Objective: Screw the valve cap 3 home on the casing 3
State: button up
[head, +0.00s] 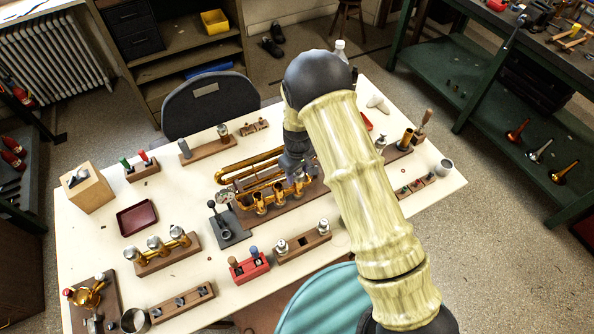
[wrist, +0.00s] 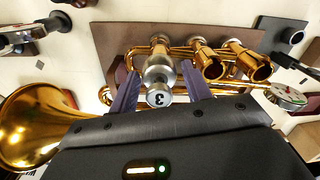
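The silver valve cap 3 (wrist: 160,70), with a round button marked 3, stands on the nearest brass casing (wrist: 159,45), casing 3, in the wrist view. The purple fingers of my gripper (wrist: 160,82) stand one on each side of the cap. I cannot tell whether they touch it or leave a thin gap. The seam between cap and casing is too small to judge. Two other casings (wrist: 213,68) beside it are open at the top. In the head view my gripper (head: 293,166) is over the brass horn (head: 248,172), partly hidden by my arm.
On the white table (head: 190,267), a wooden block with silver parts (head: 302,242), a red block (head: 249,267) and a dark stand (head: 230,230) sit in front of the horn. A dark red tray (head: 137,219) lies to the left. The horn's bell (wrist: 40,130) flares at left in the wrist view.

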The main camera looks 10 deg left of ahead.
jog(key=c, duration=0.8)
jog(key=m, duration=0.4)
jog(key=shift+p, duration=0.3)
jog(key=shift+m, duration=0.6)
jog(key=m, duration=0.2)
jog(key=shift+m+p, duration=0.3)
jog(key=shift+m, duration=1.3)
jog(key=shift+m+p, duration=0.45)
jog(key=shift+m, duration=0.35)
jog(key=m, duration=0.3)
jog(key=shift+m+p, duration=0.3)
jog(key=shift+p, duration=0.05)
